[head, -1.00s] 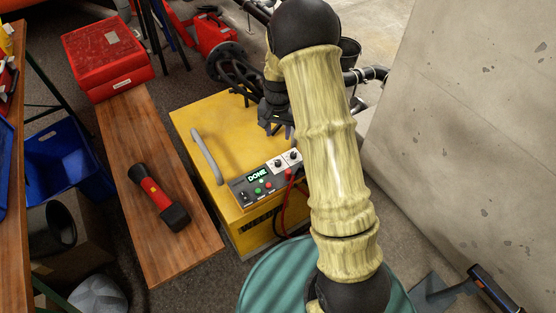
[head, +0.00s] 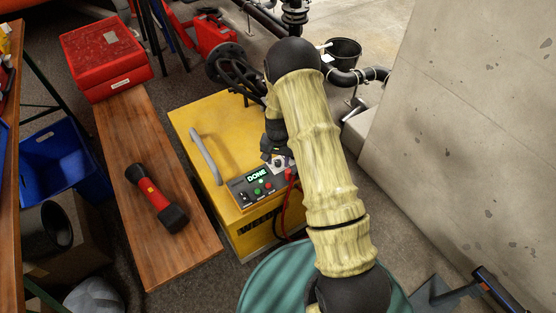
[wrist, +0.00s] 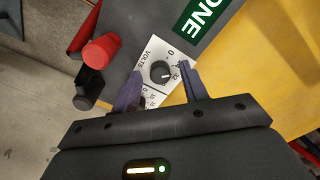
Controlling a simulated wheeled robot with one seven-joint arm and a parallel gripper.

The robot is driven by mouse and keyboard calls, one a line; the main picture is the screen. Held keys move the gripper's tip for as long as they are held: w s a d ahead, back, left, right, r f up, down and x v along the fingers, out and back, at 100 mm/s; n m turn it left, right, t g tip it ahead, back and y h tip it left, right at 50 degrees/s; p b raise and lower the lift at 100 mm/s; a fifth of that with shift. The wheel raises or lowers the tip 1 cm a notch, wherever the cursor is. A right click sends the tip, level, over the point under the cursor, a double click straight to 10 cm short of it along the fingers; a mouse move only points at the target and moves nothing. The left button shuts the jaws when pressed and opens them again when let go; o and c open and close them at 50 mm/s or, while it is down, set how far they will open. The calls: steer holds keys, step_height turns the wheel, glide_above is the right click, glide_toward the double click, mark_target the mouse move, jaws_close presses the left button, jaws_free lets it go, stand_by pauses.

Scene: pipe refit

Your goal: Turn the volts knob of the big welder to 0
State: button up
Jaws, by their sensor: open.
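The big welder (head: 192,118) is a yellow box with a grey handle, and its control panel (head: 243,189) has a lit display reading DONE. In the wrist view the black volts knob (wrist: 160,72) sits on a white plate (wrist: 155,50) marked VOLTS. A 0 is printed beside the knob, and its pale pointer appears turned toward other numbers, away from the 0. My gripper (wrist: 158,84) is open, with one finger on each side of the knob; contact cannot be told. A second dial below is mostly hidden by my gripper. In the head view my gripper (head: 276,156) covers part of the panel.
Red and black plugs (wrist: 102,49) stick out beside the knob plate. A wooden bench (head: 150,180) with a flashlight (head: 155,197) stands left of the welder. A concrete wall (head: 470,130) is at right, and a teal drum (head: 268,282) in front.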

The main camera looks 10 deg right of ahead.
steer(key=shift+c, duration=0.2)
jaws_close()
steer(key=shift+n, duration=0.4)
steer(key=n+p, duration=0.2)
steer(key=n, duration=0.2)
steer(key=shift+r, duration=0.1)
steer(key=n+p, duration=0.1)
steer(key=n, duration=0.3)
stand_by(0.3)
steer(key=shift+o, duration=0.2)
jaws_free()
